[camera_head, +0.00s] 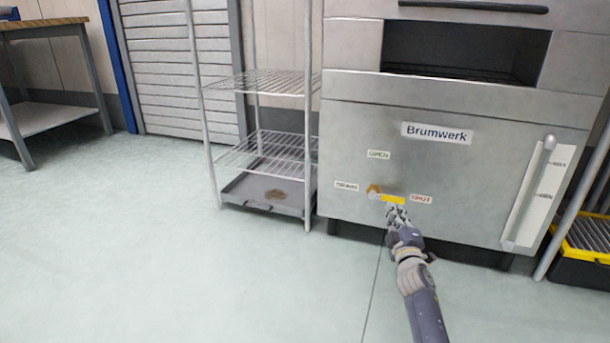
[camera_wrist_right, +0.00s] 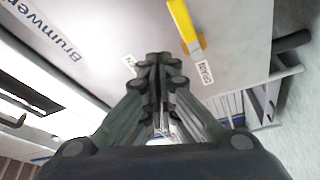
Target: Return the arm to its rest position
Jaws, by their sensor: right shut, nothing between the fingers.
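My right arm reaches up from the bottom of the head view. Its gripper (camera_head: 397,213) is at the lower front of the steel oven marked Brumwerk (camera_head: 455,180), just below a yellow valve handle (camera_head: 392,199). The handle points right, toward the SHUT label (camera_head: 421,198). In the right wrist view the gripper (camera_wrist_right: 160,62) is shut and empty, its fingers together. The yellow handle (camera_wrist_right: 183,25) is beside the fingertips there, and I see a gap between them in that picture. My left gripper is not in view.
A wire rack (camera_head: 262,140) with a grey bottom tray (camera_head: 265,192) stands left of the oven. A black and yellow crate (camera_head: 585,250) sits at far right. The floor at left is clear.

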